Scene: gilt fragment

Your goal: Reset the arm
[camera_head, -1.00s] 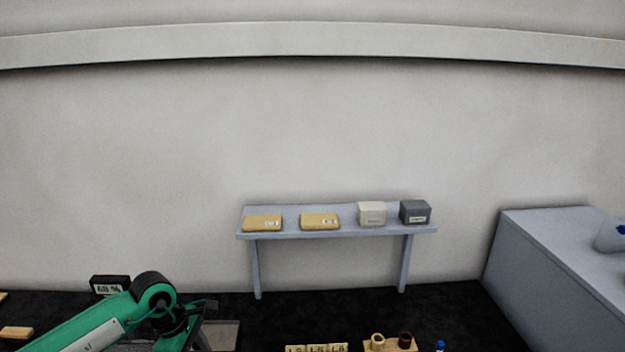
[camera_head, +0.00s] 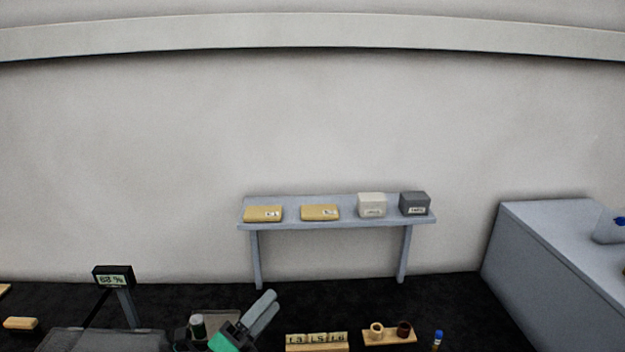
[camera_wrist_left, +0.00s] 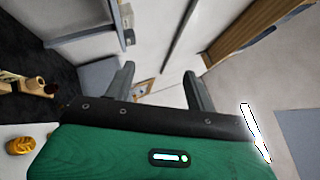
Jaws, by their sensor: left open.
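My left gripper (camera_head: 268,304) shows at the bottom of the head view, a little left of the middle, with its grey fingers pointing up and to the right. In the left wrist view its two fingers (camera_wrist_left: 158,78) stand apart with nothing between them, beyond the green wrist housing. Most of my left arm is below the head view's lower edge. My right gripper is not in view.
A narrow grey shelf (camera_head: 340,224) against the wall bears two yellow blocks, a white box and a grey box. A display (camera_head: 114,277), number blocks (camera_head: 317,340) and a wooden cup holder (camera_head: 390,336) line the bottom. A grey counter (camera_head: 560,250) is right.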

